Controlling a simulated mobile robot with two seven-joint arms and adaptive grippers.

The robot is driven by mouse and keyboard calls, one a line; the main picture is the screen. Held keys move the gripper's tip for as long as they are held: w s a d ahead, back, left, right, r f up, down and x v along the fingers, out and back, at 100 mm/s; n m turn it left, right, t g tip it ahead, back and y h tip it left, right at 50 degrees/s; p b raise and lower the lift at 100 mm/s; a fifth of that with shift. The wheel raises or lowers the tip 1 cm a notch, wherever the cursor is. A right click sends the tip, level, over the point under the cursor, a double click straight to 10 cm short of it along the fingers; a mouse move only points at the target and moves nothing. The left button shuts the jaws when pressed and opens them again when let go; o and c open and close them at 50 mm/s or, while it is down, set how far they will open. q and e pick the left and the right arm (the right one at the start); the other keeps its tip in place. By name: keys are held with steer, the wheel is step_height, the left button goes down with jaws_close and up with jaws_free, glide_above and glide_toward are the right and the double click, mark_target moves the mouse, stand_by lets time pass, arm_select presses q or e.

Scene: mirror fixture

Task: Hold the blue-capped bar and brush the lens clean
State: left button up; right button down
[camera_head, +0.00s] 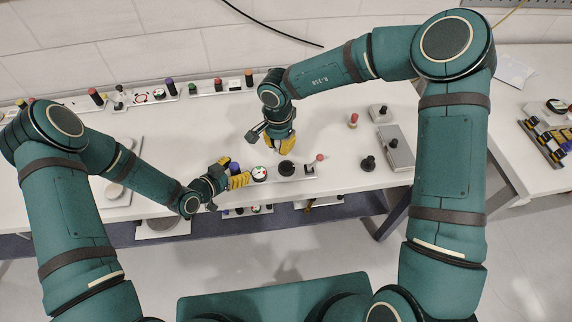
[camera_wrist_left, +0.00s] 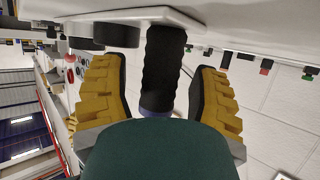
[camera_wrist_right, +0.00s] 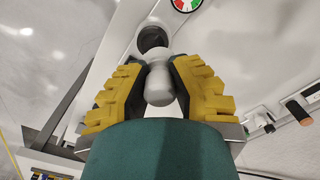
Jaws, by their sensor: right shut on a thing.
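The blue-capped bar (camera_head: 234,167) stands on a fixture plate at the front of the white table. In the left wrist view its black ribbed grip (camera_wrist_left: 162,65) lies between my left fingers, with a narrow gap on each side and the blue-violet cap partly hidden. My left gripper (camera_head: 238,179) is open around it. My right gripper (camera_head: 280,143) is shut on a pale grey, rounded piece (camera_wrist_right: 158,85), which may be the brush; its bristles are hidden. Beyond it in the right wrist view is a dark round part (camera_wrist_right: 153,38). I cannot tell whether this is the lens or whether they touch.
A gauge (camera_head: 259,173), a black knob (camera_head: 287,168) and a red-tipped stalk (camera_head: 320,158) stand along the front edge. Another black knob (camera_head: 368,163) and a grey box (camera_head: 395,147) are to the right. Racks of coloured handles line the back. The table between is mostly clear.

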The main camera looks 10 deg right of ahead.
arm_select(q)
steer(key=v, duration=1.2)
steer(key=shift+a, duration=0.1)
steer(key=shift+f, duration=0.1)
